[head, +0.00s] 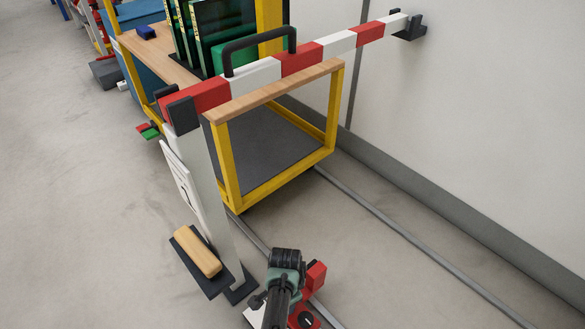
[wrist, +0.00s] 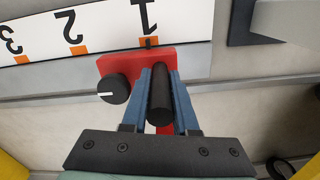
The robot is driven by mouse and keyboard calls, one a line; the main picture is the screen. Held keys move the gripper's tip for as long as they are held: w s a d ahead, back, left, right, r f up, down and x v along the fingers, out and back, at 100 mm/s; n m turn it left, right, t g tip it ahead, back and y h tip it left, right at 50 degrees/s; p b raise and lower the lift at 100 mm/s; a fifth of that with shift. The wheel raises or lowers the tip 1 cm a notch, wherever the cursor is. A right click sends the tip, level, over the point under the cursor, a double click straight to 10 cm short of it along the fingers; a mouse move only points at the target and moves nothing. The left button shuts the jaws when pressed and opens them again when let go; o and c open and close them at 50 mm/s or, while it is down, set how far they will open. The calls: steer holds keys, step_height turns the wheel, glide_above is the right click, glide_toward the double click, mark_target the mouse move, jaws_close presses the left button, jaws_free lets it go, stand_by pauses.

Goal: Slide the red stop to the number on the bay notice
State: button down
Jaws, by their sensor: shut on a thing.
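The red stop (wrist: 140,64) sits on a grey rail below a white number strip (wrist: 105,28) in the wrist view. The strip shows 3, 2 and 1 with orange marks. The stop's small black pointer is at the orange mark of the 1. A black knob (wrist: 114,89) with a white line is on the stop. My gripper (wrist: 160,76) is shut on the stop's black handle (wrist: 160,97), with a blue finger on each side. The red stop also shows beside my gripper in the head view (head: 316,275). A white notice (head: 180,185) is on the post, seen steeply; its number is unreadable.
A red and white barrier (head: 300,58) spans a yellow-framed cart (head: 230,165) to the wall bracket. A wooden block (head: 196,251) lies on a dark plate by the post. A floor rail (head: 400,234) runs along the wall.

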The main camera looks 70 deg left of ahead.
steer(key=c, duration=0.7)
jaws_free()
steer(key=shift+r, duration=0.1)
step_height(320, 180, up, 13)
steer(key=p, duration=0.9)
steer(key=shift+p, duration=0.4)
